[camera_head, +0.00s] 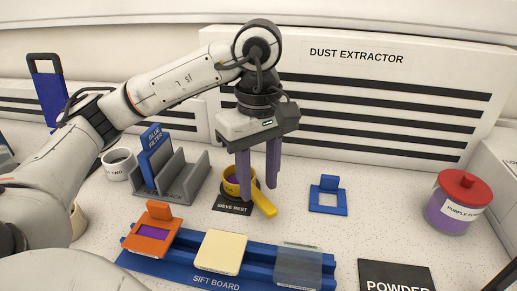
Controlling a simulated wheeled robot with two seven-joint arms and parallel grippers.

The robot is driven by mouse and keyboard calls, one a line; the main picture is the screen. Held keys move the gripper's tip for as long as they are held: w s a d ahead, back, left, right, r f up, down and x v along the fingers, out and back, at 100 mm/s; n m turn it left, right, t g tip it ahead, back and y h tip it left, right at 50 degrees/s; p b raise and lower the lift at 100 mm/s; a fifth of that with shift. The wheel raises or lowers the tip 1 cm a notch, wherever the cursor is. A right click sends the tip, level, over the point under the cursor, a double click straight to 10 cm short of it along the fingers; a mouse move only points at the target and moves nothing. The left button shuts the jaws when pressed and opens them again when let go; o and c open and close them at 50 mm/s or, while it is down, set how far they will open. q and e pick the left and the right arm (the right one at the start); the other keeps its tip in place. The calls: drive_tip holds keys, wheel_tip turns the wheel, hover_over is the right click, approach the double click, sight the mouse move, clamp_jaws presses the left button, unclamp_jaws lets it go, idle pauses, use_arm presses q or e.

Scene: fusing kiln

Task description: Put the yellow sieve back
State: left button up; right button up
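The yellow sieve (264,205) sits on the dark pad labelled SIEVE REST (232,208). Its round cup is at the back left and its handle points to the front right. Something purple shows inside the cup. My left gripper (259,190) points down at the sieve with its two purple fingers apart. The fingertips are low, around the base of the handle, and the near finger hides part of the cup. I see no clear contact between the fingers and the handle. My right gripper is not in view.
A blue sift board (180,268) in front holds an orange framed piece (152,230), a cream tile and a clear block. A grey rack (189,185) with a blue filter stands left. A blue frame (328,198) and red-lidded purple jar (456,205) are right. The dust extractor (400,90) stands behind.

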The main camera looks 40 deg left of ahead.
sight(259, 195)
use_arm(q)
wheel_tip(259, 195, up, 10)
drive_tip(key=p, duration=0.3)
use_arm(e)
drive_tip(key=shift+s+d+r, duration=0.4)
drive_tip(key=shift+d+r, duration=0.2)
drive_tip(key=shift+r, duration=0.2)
